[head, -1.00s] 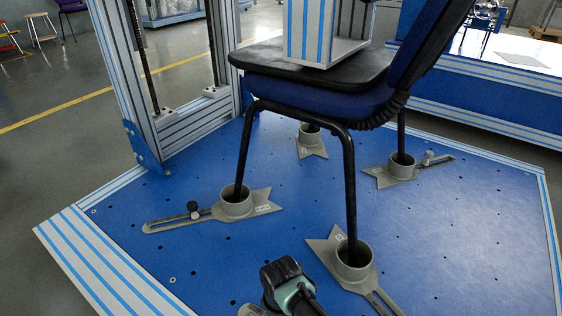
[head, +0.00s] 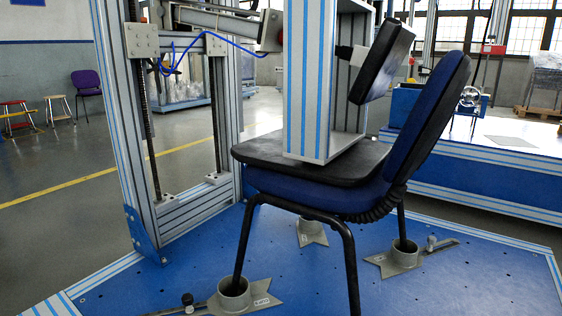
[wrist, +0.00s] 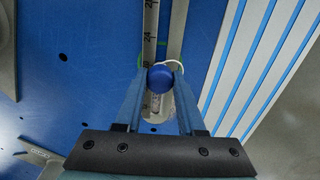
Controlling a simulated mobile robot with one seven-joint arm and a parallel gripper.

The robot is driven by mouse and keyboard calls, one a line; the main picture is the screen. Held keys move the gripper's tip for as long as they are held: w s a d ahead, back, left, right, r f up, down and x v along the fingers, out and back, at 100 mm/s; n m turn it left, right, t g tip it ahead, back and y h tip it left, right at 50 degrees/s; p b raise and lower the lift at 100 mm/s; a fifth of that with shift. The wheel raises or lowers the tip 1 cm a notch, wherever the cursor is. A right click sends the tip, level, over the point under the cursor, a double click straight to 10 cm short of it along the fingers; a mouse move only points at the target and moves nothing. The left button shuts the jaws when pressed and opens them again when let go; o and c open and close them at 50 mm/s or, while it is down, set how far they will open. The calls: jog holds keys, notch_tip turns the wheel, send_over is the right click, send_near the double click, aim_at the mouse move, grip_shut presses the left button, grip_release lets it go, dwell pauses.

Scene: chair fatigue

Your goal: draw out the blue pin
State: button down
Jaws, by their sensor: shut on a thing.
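The blue pin (wrist: 160,77) shows in the wrist view as a round blue head at the slotted grey bar (wrist: 150,25) with its number scale. My gripper (wrist: 159,84) has its two blue fingers on either side of the head and is shut on it. The pin's shaft is hidden, so I cannot tell how deep it sits. A thin white cord (wrist: 181,66) loops beside the head. Neither the gripper nor the pin shows in the head view.
The blue perforated platform (wrist: 85,65) lies around the bar, with a striped aluminium edge (wrist: 250,60) to the right. In the head view, a chair (head: 310,180) stands with its legs in grey cup feet (head: 232,294), under a test frame (head: 305,80).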

jog(key=shift+r+p, duration=1.9)
jog(key=shift+p, duration=0.1)
jog(key=shift+r, duration=0.2)
notch_tip(320, 180, up, 4)
jog(key=p, duration=0.5)
jog(key=shift+f, duration=0.15)
